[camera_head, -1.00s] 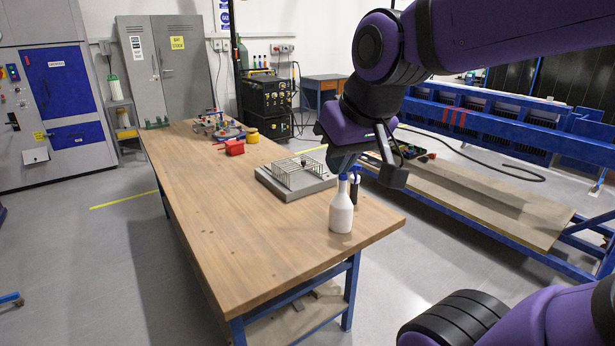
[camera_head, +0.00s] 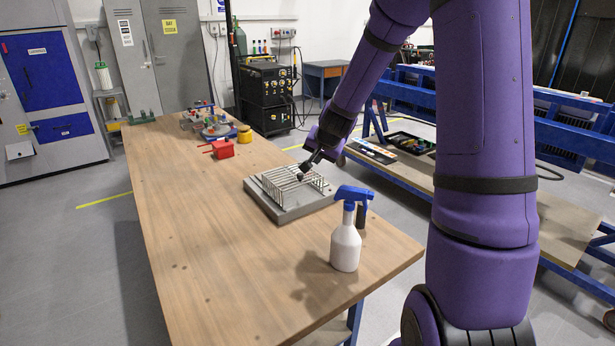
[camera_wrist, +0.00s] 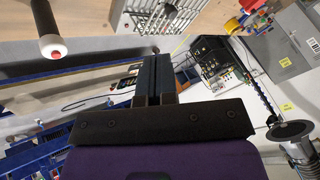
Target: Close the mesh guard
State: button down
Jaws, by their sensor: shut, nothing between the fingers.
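The mesh guard (camera_head: 286,183) is a pale wire cage on a flat grey base (camera_head: 285,214) on the wooden bench. I cannot tell how far open it stands. My gripper (camera_head: 303,176) is shut and empty, with its dark tip right at the guard's upper side in the head view. Whether it touches the wires is not clear. In the wrist view the shut fingers (camera_wrist: 154,78) show at the middle, and part of the guard (camera_wrist: 165,14) shows at the top edge. My arm comes in from the right and hides little of the guard.
A white spray bottle with a blue head (camera_head: 346,245) stands in front of the guard, beside a dark bottle (camera_head: 361,215). A red vise-like block (camera_head: 222,148) and a yellow tin (camera_head: 244,134) sit farther back. The bench's (camera_head: 190,230) left and front are clear.

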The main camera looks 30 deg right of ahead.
jog(key=w+d+f+m, duration=0.2)
jog(key=d+f, duration=0.2)
send_near(305, 180)
jog(key=shift+h, duration=0.3)
jog(key=f, duration=0.1)
jog(key=w+f, duration=0.1)
jog(key=f, duration=0.2)
jog(key=shift+w+d+f, duration=0.15)
jog(key=shift+w+d, duration=0.15)
jog(key=shift+w+a, duration=0.25)
jog(key=shift+w, duration=0.5)
